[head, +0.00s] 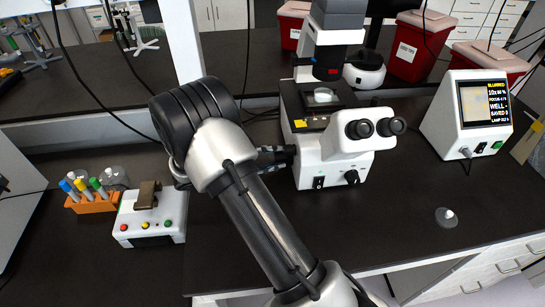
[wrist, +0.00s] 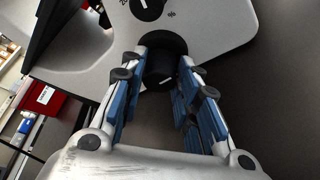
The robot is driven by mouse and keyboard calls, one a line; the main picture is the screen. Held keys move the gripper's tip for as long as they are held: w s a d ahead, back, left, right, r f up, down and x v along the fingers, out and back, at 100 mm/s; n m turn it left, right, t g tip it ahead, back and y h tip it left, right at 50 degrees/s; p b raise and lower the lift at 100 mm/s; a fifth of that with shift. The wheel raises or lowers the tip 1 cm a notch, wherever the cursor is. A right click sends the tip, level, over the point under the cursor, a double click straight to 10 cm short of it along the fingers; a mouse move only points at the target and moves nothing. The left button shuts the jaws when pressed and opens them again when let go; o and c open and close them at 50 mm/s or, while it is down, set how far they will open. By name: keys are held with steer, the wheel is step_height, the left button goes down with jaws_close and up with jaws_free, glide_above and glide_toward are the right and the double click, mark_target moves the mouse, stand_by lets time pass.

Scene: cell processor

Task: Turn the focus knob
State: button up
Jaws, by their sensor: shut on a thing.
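The white microscope (head: 335,155) stands on the dark bench in the head view, with its eyepieces toward the right. My gripper (head: 278,156) reaches its left side at low height. In the wrist view, a black round focus knob (wrist: 160,74) with a white mark sits between the two blue-padded fingers of my gripper (wrist: 164,55). The fingers are shut on the knob from both sides. The knob is hidden by my gripper in the head view. A second black dial (wrist: 148,6) shows on the white body in the wrist view.
A monitor (head: 485,108) at the right has a "BLURRED" line on its screen. A tube rack (head: 94,203) and a white box with coloured buttons (head: 150,228) stand at the left. Red bins (head: 415,50) stand behind. The bench right of the microscope is mostly clear.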

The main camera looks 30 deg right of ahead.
steer(key=c, duration=0.4)
steer(key=shift+r+p, duration=0.1)
steer(key=shift+p, duration=0.3)
steer(key=shift+r+n+g+y+p, duration=0.1)
steer(key=shift+n+g+y+p, duration=0.25)
steer(key=shift+n+p, duration=0.3)
steer(key=n+p, duration=0.1)
steer(key=p, duration=0.1)
steer(key=shift+w+d+r+n+g+y+p, duration=0.1)
steer(key=shift+w+r+n+g+y+p, duration=0.05)
steer(key=shift+n+g+y+p, duration=0.2)
steer(key=n+g+y+p, duration=0.1)
steer(key=n+p, duration=0.1)
steer(key=n, duration=0.1)
steer(key=shift+w+g+p, duration=0.15)
steer(key=shift+g+p, duration=0.15)
steer(key=shift+w+d+n+g+y+p, duration=0.1)
steer(key=shift+n+g+y+p, duration=0.3)
steer(key=shift+n+g, duration=0.55)
steer(key=shift+n, duration=0.25)
